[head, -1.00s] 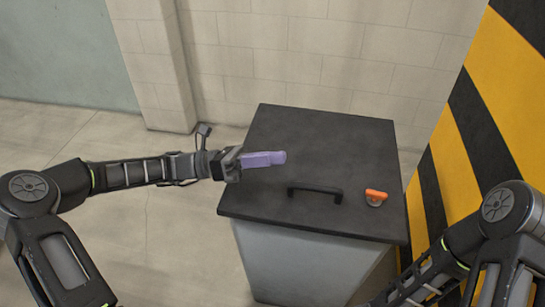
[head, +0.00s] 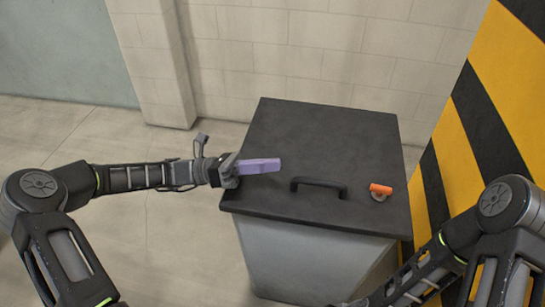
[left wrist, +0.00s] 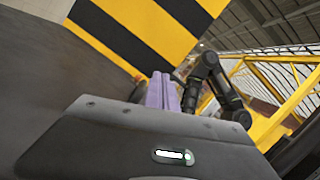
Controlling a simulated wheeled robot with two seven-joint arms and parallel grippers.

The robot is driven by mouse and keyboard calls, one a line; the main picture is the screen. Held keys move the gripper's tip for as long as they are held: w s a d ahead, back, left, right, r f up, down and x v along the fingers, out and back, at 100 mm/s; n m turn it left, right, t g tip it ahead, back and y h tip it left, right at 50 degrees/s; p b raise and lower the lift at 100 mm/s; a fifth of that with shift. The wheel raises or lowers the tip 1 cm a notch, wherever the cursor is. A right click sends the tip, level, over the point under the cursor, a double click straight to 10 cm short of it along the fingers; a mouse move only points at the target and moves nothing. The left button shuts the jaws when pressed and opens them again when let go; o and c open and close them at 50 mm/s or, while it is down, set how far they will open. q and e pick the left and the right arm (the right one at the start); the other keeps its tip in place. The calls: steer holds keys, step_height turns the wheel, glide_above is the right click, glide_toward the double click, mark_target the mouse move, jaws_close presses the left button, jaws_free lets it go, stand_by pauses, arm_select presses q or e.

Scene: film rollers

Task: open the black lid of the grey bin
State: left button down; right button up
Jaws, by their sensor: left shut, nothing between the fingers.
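The grey bin (head: 300,258) stands in the middle of the head view, with its black lid (head: 312,128) lying flat and shut on top. A black bar handle (head: 318,185) is fixed near the lid's front edge. My left gripper (head: 278,165), with purple fingers, is over the left part of the lid, left of the handle and apart from it. It is shut and empty. Its purple fingers also show in the left wrist view (left wrist: 162,92). My right arm comes in at the lower right of the head view; its gripper is out of frame.
A small orange item (head: 380,189) sits on the lid right of the handle. A yellow and black striped wall (head: 460,150) stands close on the bin's right. A pale block wall (head: 300,55) is behind. The floor to the left is clear.

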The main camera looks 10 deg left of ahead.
arm_select(q)
steer(key=v, duration=0.8)
steer(key=shift+w, duration=0.3)
